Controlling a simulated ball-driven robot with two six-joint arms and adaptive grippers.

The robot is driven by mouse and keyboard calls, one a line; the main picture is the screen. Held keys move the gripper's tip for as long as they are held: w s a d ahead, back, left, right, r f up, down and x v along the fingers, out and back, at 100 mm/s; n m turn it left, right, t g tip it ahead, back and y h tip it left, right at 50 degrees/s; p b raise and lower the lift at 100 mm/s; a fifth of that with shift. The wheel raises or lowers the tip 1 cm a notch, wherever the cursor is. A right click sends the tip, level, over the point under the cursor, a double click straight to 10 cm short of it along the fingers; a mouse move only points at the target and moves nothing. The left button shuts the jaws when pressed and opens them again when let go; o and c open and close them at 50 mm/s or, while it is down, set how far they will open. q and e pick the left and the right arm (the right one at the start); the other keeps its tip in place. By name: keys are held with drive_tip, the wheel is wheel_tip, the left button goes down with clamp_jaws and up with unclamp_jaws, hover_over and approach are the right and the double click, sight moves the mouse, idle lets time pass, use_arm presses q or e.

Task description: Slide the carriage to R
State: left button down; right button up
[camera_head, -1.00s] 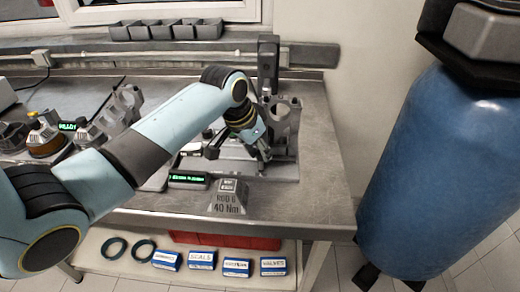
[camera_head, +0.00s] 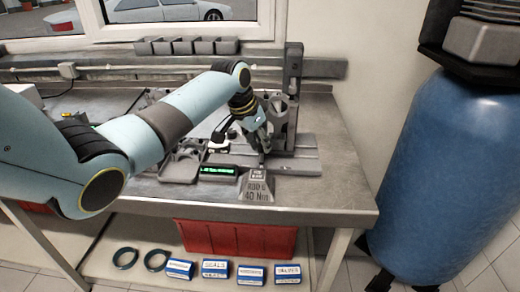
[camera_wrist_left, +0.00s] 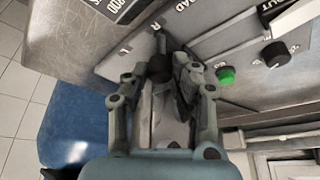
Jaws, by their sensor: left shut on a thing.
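My left gripper (camera_head: 262,150) is shut on a dark handle at the front of the carriage, on the grey machine on the bench. In the left wrist view its two fingers (camera_wrist_left: 160,72) close around the handle, mostly hidden between them. The carriage seems to bear a grey block with round bores (camera_head: 279,117), just left of the upright column (camera_head: 293,70). The mark R (camera_wrist_left: 156,27) is on the machine's plate just beyond the fingers, and the mark L (camera_wrist_left: 124,50) lies left of it. My right gripper is not in view.
A sign reading 40 Nm (camera_head: 258,189) stands at the bench's front, close under my gripper. A green-lit display (camera_head: 217,172) is left of it. A blue bag-like cylinder (camera_head: 445,170) stands right of the bench. A green button (camera_wrist_left: 226,75) is near the fingers.

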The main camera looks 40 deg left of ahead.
use_arm(q)
drive_tip(key=c, duration=1.5)
unclamp_jaws()
drive_tip(key=shift+c, duration=0.2)
drive_tip(key=o, duration=0.4)
drive_tip(key=v, duration=1.2)
drive_tip(key=shift+d, duration=0.15)
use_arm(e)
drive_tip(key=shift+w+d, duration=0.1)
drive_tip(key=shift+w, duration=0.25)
